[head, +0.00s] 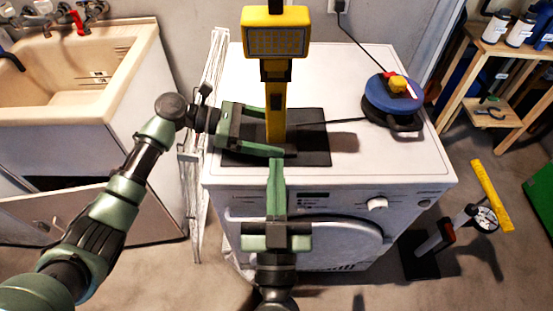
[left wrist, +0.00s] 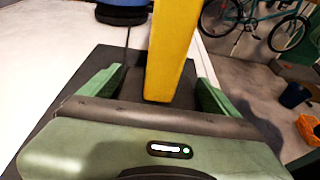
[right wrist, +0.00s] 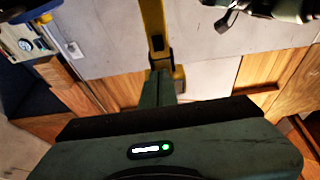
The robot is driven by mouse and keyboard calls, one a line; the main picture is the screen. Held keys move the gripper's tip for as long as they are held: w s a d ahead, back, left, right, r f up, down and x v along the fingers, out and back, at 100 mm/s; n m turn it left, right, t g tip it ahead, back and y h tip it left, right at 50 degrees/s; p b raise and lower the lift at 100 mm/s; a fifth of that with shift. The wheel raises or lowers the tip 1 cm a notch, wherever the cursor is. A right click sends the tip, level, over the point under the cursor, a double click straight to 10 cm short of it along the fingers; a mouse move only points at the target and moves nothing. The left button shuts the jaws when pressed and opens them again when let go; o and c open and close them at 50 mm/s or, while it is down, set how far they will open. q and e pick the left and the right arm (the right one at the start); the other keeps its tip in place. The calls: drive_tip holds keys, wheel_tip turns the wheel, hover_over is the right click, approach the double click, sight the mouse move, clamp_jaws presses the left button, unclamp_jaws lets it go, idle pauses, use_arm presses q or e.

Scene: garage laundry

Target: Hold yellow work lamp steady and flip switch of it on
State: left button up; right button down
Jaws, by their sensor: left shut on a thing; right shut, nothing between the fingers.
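The yellow work lamp (head: 275,40) stands upright on a black mat (head: 315,150) on top of the white washing machine, its lamp head at the top of a yellow post. My left gripper (head: 274,132) is shut on the post from the left, low down. In the left wrist view the post (left wrist: 172,50) rises between the two green fingers. My right gripper (head: 277,162) is shut and empty, in front of the post's lower part, fingertips pointing at it. In the right wrist view its fingertips (right wrist: 158,75) overlap the yellow post (right wrist: 153,25); contact cannot be told.
A blue cable reel (head: 392,95) sits on the right of the washing machine (head: 350,65), with a dark cable running to the lamp's base. A sink (head: 80,70) is at the left, a wooden shelf (head: 490,75) at the right. A folded white rack (head: 205,110) stands beside the machine.

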approach(276, 104)
wheel_tip(276, 104, up, 4)
drive_tip(key=w, duration=0.2)
drive_tip(key=w+f, duration=0.1)
drive_tip(key=w, duration=0.1)
drive_tip(key=shift+w+f, duration=0.25)
drive_tip(key=shift+w, duration=0.05)
drive_tip(key=shift+w+f, duration=0.2)
drive_tip(key=shift+w, duration=0.2)
